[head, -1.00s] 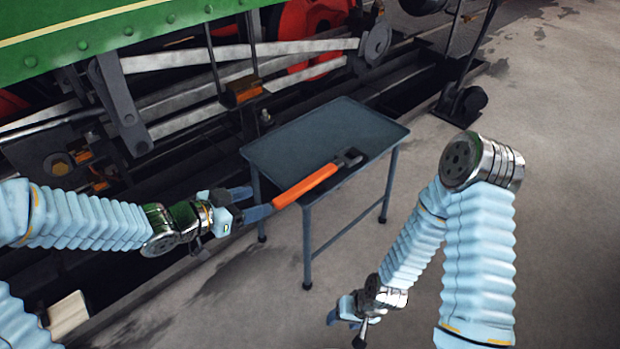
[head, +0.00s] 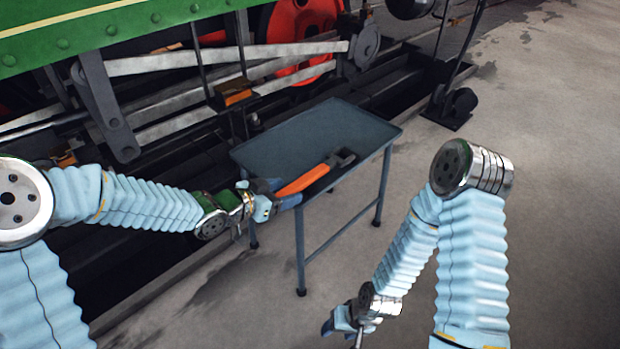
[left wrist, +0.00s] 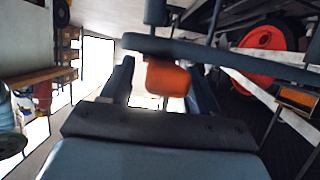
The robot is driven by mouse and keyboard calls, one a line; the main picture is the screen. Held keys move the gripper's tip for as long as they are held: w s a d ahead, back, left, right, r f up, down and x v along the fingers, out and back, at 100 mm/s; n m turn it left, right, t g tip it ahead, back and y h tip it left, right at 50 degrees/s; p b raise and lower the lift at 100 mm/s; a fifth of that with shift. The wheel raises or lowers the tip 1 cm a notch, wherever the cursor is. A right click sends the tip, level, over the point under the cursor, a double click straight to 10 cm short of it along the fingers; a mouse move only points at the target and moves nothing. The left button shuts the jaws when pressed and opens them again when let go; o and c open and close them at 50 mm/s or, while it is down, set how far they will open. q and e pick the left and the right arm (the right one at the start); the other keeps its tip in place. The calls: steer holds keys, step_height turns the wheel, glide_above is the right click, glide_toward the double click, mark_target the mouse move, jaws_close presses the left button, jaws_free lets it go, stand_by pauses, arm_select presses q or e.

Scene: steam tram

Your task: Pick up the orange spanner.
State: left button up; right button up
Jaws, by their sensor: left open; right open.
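The orange spanner (head: 303,180) lies on the small blue-grey table (head: 290,140), its dark head toward the table's right side and its orange handle end at the near left edge. My left gripper (head: 276,194) is open at that handle end. In the left wrist view the orange handle end (left wrist: 168,79) shows between the two dark fingers, nearer the right one; whether they touch it I cannot tell. My right gripper (head: 342,322) hangs low at the bottom of the head view, open and empty, away from the table.
The green steam tram (head: 60,35) with its rods and red wheel (head: 300,35) stands behind and left of the table. A dark lever stand (head: 452,105) stands to the right rear. The floor to the right of the table is clear.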

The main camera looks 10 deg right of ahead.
arm_select(q)
jaws_close()
steer(key=shift+r, duration=0.1)
stand_by(0.3)
